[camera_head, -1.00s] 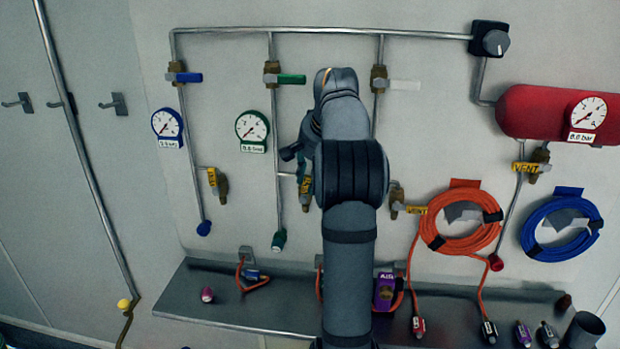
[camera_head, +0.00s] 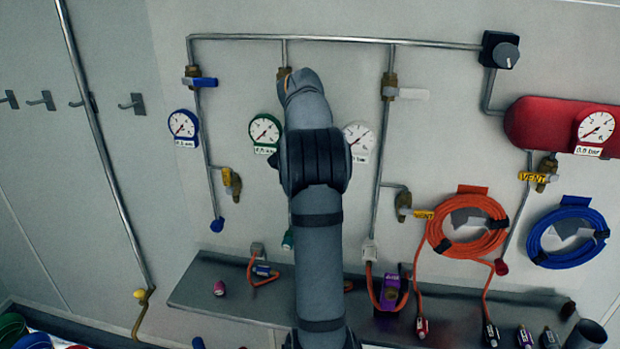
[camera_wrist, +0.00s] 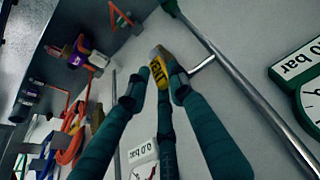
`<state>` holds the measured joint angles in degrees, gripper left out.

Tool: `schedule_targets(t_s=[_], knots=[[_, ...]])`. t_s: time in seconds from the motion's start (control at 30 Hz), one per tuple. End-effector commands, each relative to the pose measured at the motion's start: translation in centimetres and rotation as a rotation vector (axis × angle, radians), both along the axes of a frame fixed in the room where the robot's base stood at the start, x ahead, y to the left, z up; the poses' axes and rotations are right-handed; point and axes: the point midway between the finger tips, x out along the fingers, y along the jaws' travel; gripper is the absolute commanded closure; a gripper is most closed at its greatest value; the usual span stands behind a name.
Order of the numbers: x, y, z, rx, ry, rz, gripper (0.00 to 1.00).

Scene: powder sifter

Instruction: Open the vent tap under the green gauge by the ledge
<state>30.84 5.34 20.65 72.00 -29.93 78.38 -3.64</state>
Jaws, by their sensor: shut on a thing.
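The green gauge (camera_head: 264,131) hangs on the wall in the head view, just left of my arm. Its white label and dial also show at the right edge of the wrist view (camera_wrist: 300,85). The vent tap with its yellow VENT handle (camera_wrist: 158,70) is in the upper middle of the wrist view, on a short branch off the pipe. My gripper (camera_wrist: 155,87), with teal fingers, is shut on this handle. My arm hides the gripper and this tap in the head view. I cannot tell how far the handle is turned.
Other yellow vent handles sit under the blue gauge (camera_head: 183,124) and by the white gauge's pipe (camera_head: 377,170). The dark ledge (camera_head: 215,290) runs below with plugs and cables. Orange (camera_head: 467,245) and blue (camera_head: 537,240) coiled hoses hang right, below a red tank (camera_head: 535,121).

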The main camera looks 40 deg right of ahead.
Motion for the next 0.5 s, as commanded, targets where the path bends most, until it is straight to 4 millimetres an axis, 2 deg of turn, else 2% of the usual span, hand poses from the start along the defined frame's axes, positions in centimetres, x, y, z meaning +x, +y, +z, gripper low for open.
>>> schedule_targets(t_s=[0.23, 0.5], knots=[[0.42, 0.19, 0.25, -0.007, -0.007, 0.013, 0.64], [0.23, 0.09, 0.18, -0.005, -0.004, 0.008, 0.64]])
